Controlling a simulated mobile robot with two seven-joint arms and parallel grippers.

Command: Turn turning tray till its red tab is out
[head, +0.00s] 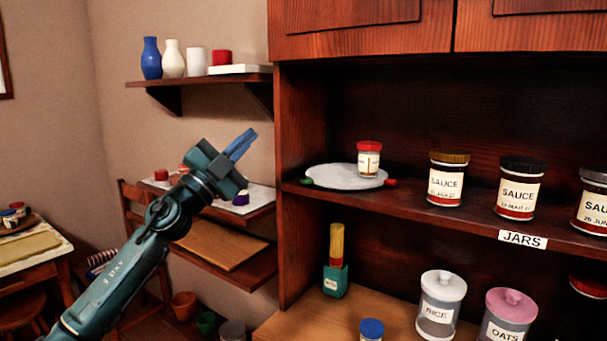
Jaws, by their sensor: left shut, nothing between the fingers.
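The turning tray (325,180) is a round pale disc on the middle shelf of the cupboard, near its left end. Its red tab (390,182) sticks out at the right side of the rim. A green tab (306,181) shows at the left side of the rim. A small jar with a red lid (369,159) stands on the tray's right part. My left gripper (244,144) is shut and empty, in the air to the left of the cupboard, apart from the tray and pointing up and right. My right gripper is not in view.
Sauce jars (447,180) stand on the same shelf to the right of the tray, above a JARS label (522,239). The cupboard's left side wall (300,130) stands between my left gripper and the tray.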

